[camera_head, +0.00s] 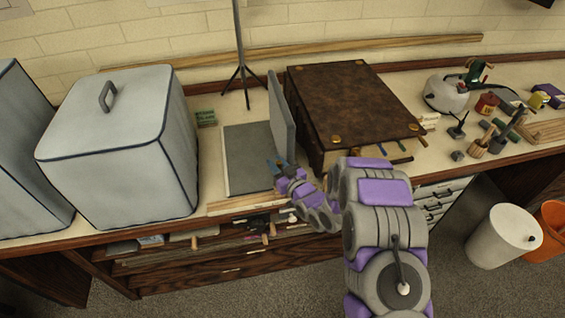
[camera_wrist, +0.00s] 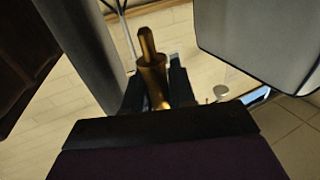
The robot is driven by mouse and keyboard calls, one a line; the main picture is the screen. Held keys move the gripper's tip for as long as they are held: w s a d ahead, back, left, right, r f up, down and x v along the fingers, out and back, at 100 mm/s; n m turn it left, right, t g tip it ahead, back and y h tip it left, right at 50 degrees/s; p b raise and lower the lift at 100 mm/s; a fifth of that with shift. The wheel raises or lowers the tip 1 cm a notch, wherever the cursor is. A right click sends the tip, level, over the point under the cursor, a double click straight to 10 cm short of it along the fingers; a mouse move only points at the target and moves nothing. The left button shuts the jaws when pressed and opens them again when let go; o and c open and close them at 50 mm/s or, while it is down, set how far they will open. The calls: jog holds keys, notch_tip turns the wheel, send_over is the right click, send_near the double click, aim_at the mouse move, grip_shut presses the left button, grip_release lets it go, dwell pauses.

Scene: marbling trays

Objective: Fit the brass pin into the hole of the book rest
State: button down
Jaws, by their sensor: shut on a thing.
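My gripper (camera_head: 278,166) is at the front edge of the book rest (camera_head: 282,116), whose grey panel stands upright beside a flat grey base (camera_head: 247,158). In the wrist view, my gripper (camera_wrist: 157,88) is shut on the brass pin (camera_wrist: 150,62). The pin's narrower end points up and away from the fingers. The grey panel of the book rest (camera_wrist: 82,48) runs along the left of the pin, apart from it in the picture. The pin cannot be made out in the head view. The hole does not show in either view.
A large brown book (camera_head: 352,98) lies right of the panel. A grey covered box (camera_head: 125,145) stands to the left. A thin black stand (camera_head: 241,75) rises behind. Several small tools and jars crowd the right bench. A white bin (camera_head: 500,236) stands on the floor.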

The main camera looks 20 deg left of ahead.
jog(key=f, duration=0.2)
jog(key=d+f, duration=0.1)
jog(key=f, duration=0.1)
jog(key=shift+d+b, duration=0.15)
jog(key=shift+b, duration=0.25)
jog(key=shift+d+f, duration=0.15)
jog(key=shift+f, duration=0.3)
jog(key=shift+a+f, duration=0.1)
jog(key=shift+a, duration=0.9)
jog(key=shift+d+f, duration=0.1)
jog(key=shift+d, duration=0.2)
dwell(0.4)
jog(key=shift+a, duration=0.1)
